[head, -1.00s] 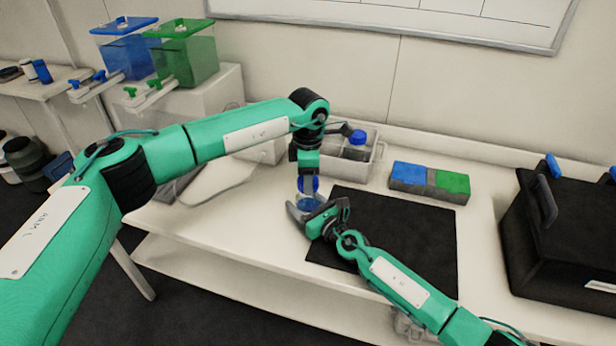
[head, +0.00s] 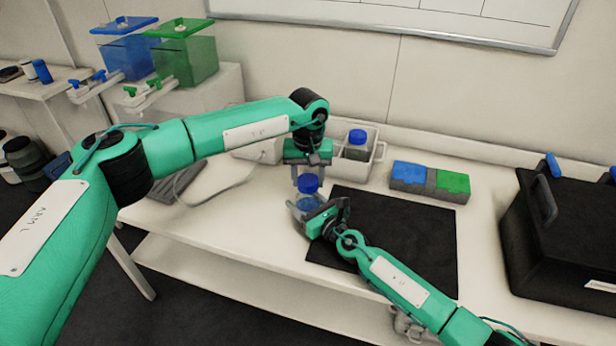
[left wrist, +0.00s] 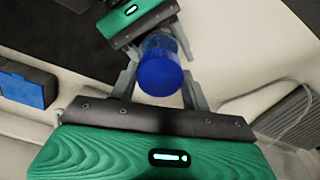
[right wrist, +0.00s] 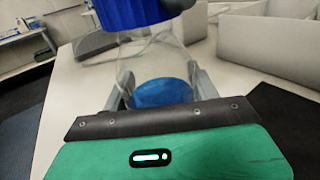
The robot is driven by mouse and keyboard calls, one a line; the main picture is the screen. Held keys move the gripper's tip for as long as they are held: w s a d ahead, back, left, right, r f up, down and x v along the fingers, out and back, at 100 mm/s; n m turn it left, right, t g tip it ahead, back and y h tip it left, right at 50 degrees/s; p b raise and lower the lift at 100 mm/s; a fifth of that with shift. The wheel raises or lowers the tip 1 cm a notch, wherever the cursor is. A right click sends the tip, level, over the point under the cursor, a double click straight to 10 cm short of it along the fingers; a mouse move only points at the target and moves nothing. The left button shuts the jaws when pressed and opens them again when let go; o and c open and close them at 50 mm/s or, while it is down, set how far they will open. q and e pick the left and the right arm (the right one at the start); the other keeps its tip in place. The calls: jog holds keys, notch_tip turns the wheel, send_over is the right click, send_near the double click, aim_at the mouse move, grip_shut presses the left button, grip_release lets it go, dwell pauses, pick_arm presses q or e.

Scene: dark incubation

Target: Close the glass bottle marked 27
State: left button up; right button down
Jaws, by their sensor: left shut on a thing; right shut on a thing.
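A glass bottle (head: 306,203) with blue liquid stands upright at the left edge of the black mat; no number can be read on it. Its blue cap (head: 308,183) sits at the top of the neck; whether it is fully tight cannot be told. My left gripper (left wrist: 159,72) points down from above, shut on the cap, with one finger on each side. My right gripper (right wrist: 155,88) is shut around the bottle's body from the side, low down. The cap shows at the top of the right wrist view (right wrist: 138,14).
A white bin (head: 377,152) behind holds another blue-capped bottle (head: 356,143). A blue and green block (head: 429,182) lies to its right. The black mat (head: 400,225) is bare on its right part. A black box (head: 560,245) stands far right. A dark keyboard (head: 178,185) lies at left.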

pick_arm(q)
jog(key=m, duration=0.7)
jog(key=shift+r, duration=0.1)
jog(key=o, duration=0.9)
jog(key=shift+o, duration=0.2)
jog(key=shift+r, duration=2.2)
jog(key=shift+c, duration=0.4)
